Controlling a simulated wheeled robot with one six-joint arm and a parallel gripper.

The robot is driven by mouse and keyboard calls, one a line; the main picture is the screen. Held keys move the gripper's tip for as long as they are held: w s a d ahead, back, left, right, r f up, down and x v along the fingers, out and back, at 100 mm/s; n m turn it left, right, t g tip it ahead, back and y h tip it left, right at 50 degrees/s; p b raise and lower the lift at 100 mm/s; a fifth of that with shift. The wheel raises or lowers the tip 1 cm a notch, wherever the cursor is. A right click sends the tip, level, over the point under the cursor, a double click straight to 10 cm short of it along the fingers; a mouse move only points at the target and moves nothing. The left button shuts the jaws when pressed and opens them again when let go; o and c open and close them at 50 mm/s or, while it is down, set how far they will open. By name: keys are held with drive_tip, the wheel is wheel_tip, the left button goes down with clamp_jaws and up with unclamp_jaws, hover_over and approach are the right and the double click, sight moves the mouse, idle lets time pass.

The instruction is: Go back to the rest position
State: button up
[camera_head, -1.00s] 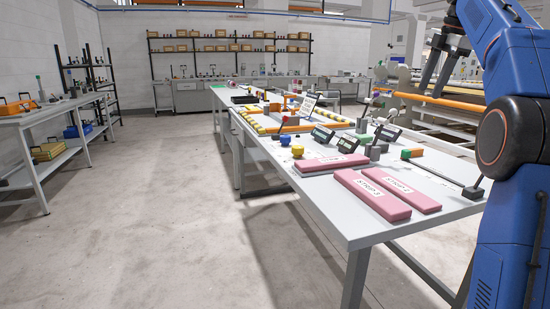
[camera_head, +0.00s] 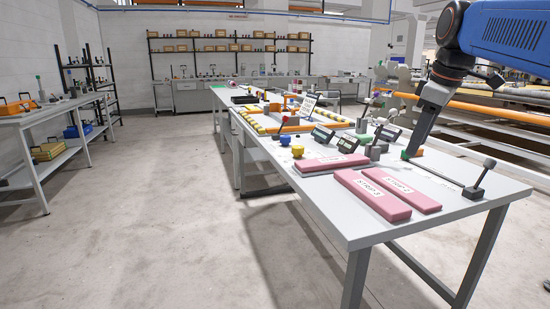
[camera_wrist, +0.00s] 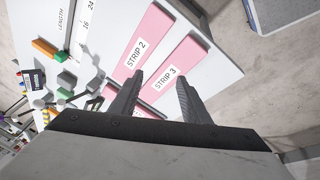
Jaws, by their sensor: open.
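My gripper (camera_head: 410,150) hangs from the blue arm at the upper right in the head view, pointing down over the right side of the table. In the wrist view its two dark fingers (camera_wrist: 157,88) stand apart with nothing held between them. Beneath them lie two pink strips, labelled STRIP 2 (camera_wrist: 149,37) and STRIP 3 (camera_wrist: 190,58). In the head view both strips lie side by side near the table's front edge, STRIP 3 (camera_head: 368,196) left of STRIP 2 (camera_head: 405,188).
Another workbench (camera_head: 30,118) stands at far left. The floor between is clear.

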drive_tip(key=s+a+f+m, duration=0.2)
drive_tip(key=s+f+m, duration=0.2)
drive_tip(key=s+f, duration=0.8)
drive_tip(key=s+a+f+m+t, duration=0.1)
drive_tip(key=s+a+f+m, duration=0.2)
drive_tip(key=s+f, duration=0.9)
wheel_tip(320, 180, down, 6)
drive_tip(key=shift+a+r+m+h, duration=0.15)
drive_tip(key=shift+m+h, duration=0.15)
drive_tip(key=shift+m, duration=0.9)
